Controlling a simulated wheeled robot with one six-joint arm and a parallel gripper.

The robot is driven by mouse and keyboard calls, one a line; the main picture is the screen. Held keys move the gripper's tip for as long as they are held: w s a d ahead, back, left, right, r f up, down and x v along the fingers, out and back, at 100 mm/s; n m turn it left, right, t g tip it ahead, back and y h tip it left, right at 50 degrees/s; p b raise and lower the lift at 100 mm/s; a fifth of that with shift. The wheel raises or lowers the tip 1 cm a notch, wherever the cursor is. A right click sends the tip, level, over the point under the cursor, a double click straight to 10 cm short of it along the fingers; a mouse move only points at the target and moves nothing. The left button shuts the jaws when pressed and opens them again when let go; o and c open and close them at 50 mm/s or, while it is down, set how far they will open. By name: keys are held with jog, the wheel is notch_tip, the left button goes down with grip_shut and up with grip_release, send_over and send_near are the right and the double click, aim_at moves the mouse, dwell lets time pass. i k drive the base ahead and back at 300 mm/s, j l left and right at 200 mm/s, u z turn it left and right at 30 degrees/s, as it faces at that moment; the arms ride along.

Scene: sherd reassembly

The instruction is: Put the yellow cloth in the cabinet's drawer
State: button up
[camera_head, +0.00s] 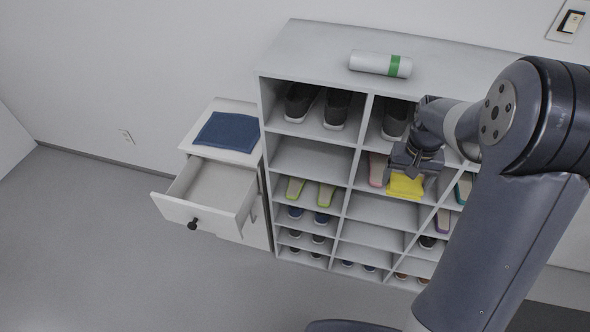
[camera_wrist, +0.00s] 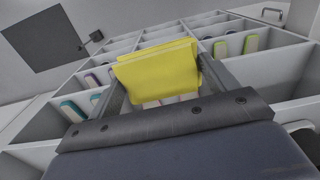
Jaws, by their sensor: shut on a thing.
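The folded yellow cloth (camera_head: 405,185) is in front of the shoe shelf, in my gripper (camera_head: 412,170). In the wrist view the yellow cloth (camera_wrist: 158,66) sits between the two fingers of my gripper (camera_wrist: 160,85), which is shut on it. The white cabinet (camera_head: 242,228) stands left of the shelf. Its top drawer (camera_head: 180,211) is pulled open and looks empty, with a dark round knob on its front. My gripper is well to the right of the drawer.
A folded blue cloth (camera_head: 228,132) lies on the cabinet's top. The white shoe shelf (camera_head: 300,55) holds several pairs of shoes in its compartments. A white roll with a green band (camera_head: 380,64) lies on top of it. The floor before the drawer is clear.

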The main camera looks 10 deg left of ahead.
aim_at(197, 198)
jog(key=j+u, duration=0.1)
jog(key=u, duration=0.3)
jog(key=i+u, duration=0.1)
jog(key=u, duration=0.25)
jog(key=i+j+u, duration=0.1)
jog(key=u, duration=0.3)
jog(key=i+j, duration=0.2)
jog(key=i, duration=0.35)
jog(key=i+j, duration=0.2)
jog(key=i, duration=0.3)
